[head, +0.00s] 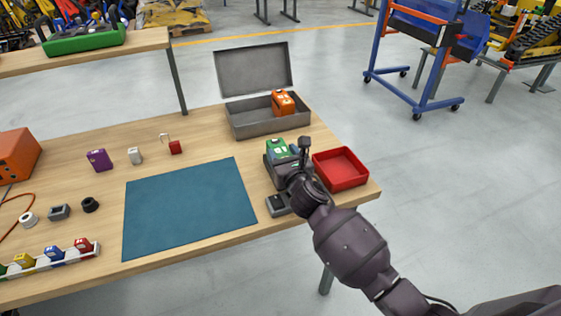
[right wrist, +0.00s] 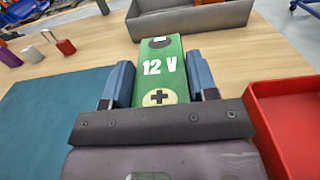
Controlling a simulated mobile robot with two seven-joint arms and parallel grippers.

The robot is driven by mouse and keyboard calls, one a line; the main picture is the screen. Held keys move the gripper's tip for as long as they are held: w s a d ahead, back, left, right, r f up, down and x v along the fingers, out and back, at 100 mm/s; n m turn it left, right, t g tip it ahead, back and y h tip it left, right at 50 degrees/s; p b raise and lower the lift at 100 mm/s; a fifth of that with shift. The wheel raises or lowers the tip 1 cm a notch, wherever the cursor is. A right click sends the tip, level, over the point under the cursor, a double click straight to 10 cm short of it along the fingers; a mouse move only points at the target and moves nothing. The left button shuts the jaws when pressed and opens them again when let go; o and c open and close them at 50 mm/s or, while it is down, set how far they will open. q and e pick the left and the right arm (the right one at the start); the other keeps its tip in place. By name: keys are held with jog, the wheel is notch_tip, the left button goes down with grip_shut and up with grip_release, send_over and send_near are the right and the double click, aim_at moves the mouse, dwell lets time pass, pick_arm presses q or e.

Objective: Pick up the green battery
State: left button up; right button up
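In the right wrist view the battery (right wrist: 161,72) shows "12 V" and a plus mark. My right gripper (head: 304,160) is at the battery, with its blue-grey fingers (right wrist: 162,82) along both sides. No gap shows between fingers and battery, so it looks shut on it. The battery's lower part is hidden. My left gripper is not in view.
A red tray (head: 340,185) stands close on the right. An open grey metal box (head: 244,127) with an orange battery (head: 283,102) stands behind. A blue mat (head: 190,243) lies left. Purple (head: 99,159), white and red items stand farther left.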

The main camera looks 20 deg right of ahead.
grip_shut()
jog(key=shift+r, duration=0.2)
